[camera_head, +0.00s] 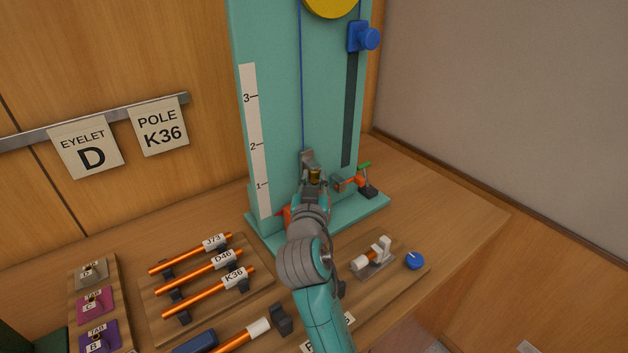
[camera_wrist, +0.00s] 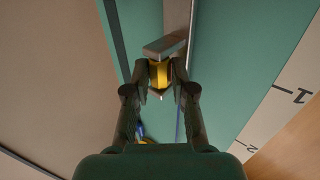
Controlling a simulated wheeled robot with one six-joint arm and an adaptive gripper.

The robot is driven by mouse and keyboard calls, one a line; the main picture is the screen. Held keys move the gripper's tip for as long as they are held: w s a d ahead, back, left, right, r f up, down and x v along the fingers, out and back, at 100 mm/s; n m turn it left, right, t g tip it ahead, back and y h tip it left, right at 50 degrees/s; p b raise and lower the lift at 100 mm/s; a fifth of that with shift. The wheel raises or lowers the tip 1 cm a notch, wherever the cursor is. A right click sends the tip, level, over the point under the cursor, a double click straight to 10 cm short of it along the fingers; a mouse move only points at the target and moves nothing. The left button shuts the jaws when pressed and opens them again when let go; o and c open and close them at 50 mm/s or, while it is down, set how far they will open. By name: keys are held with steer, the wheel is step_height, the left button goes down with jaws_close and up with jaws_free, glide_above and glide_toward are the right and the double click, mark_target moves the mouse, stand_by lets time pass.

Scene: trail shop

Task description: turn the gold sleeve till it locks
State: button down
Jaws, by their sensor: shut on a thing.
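The gold sleeve (camera_head: 315,175) sits just below a grey metal bracket (camera_head: 307,157) on the front of the teal stand. In the wrist view the gold sleeve (camera_wrist: 159,74) is between my fingertips, under a grey block (camera_wrist: 165,45). My gripper (camera_wrist: 160,80) is shut on the sleeve, with one finger on each side. In the head view my gripper (camera_head: 313,187) covers the area just below the sleeve. Whether the sleeve is locked cannot be told.
The teal stand (camera_head: 275,110) bears a scale strip, a blue cord, a yellow wheel (camera_head: 330,5) and a blue knob (camera_head: 371,38). An orange clamp (camera_head: 350,183) is close at the right. Orange poles (camera_head: 205,286) lie on a rack at the left. The right tabletop (camera_head: 440,205) is clear.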

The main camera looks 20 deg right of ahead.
steer(key=c, duration=1)
jaws_free()
steer(key=shift+o, duration=0.2)
steer(key=v, duration=1.2)
steer(key=shift+f, duration=0.1)
